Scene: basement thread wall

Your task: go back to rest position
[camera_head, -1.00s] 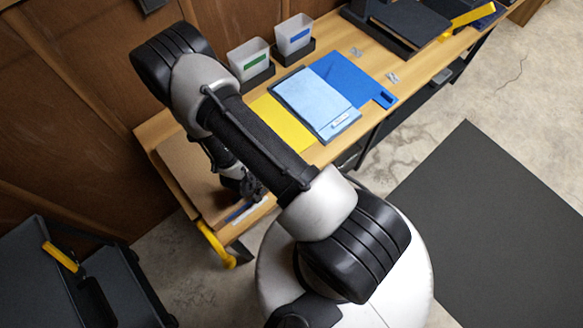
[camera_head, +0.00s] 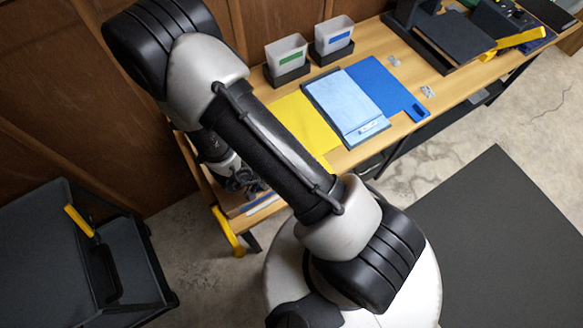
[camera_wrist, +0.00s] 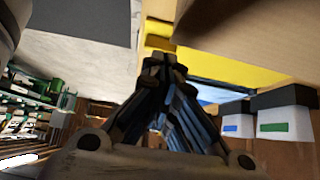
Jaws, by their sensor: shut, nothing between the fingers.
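My gripper (camera_wrist: 160,70) is shut and empty in the wrist view, its fingertips together. In the head view my gripper (camera_head: 245,183) hangs over the left end of the wooden workbench (camera_head: 352,157), mostly hidden behind my own arm. I cannot tell its exact height above the bench. A blue and white strip (camera_head: 262,202) lies near the bench's front left edge, partly covered by my arm.
A yellow sheet (camera_head: 306,122), a light blue tray (camera_head: 345,105) and a blue board (camera_head: 385,85) lie on the bench. Two bins with green (camera_head: 287,57) and blue (camera_head: 333,38) labels stand behind. A dark cart (camera_head: 75,255) stands at left. Floor at right is open.

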